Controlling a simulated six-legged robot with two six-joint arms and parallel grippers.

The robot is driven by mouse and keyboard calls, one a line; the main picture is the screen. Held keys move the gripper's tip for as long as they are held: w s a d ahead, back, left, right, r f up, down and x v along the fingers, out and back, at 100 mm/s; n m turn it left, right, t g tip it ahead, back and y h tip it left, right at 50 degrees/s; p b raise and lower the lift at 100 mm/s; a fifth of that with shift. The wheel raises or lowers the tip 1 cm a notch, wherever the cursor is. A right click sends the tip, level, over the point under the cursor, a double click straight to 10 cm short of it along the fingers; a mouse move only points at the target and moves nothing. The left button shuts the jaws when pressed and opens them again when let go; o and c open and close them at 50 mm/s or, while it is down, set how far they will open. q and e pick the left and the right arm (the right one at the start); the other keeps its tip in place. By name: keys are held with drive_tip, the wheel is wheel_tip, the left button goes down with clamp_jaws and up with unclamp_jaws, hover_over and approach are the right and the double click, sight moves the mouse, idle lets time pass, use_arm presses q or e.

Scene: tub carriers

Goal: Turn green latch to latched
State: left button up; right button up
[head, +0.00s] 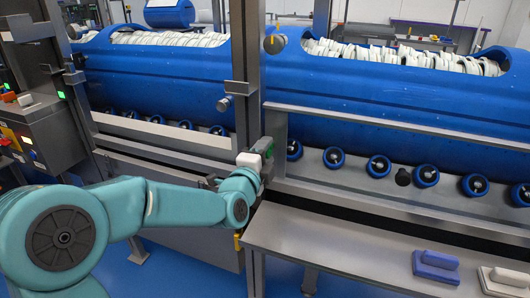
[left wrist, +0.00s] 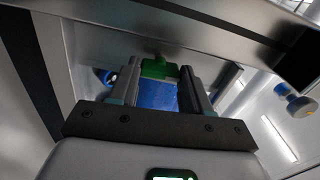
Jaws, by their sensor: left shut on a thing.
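In the left wrist view my left gripper (left wrist: 158,88) is shut on the green latch (left wrist: 156,69). The green part shows between the two fingers near their tips, with a blue area (left wrist: 157,96) just below it. I cannot tell whether this blue is part of the latch or something behind it. In the head view my left gripper (head: 264,148) is at the grey frame beside the upright post. The fingers and wrist hide most of the latch there, so its angle cannot be read. My right gripper is not in view.
Two long blue tubs (head: 400,92) full of white rolls lie behind the frame. A grey post (head: 246,70) stands close to my left gripper. Blue rollers (head: 378,166) line the ledge. A grey bench (head: 330,240) carries a purple block (head: 436,266) and a white block (head: 500,283).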

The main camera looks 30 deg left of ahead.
use_arm(q)
drive_tip(key=shift+m, duration=0.5)
drive_tip(key=o, duration=1.1)
drive_tip(key=shift+c, duration=0.2)
drive_tip(key=b+v, duration=0.3)
drive_tip(key=v, duration=1.3)
drive_tip(key=shift+b, duration=0.35)
drive_tip(key=shift+s+d, duration=0.15)
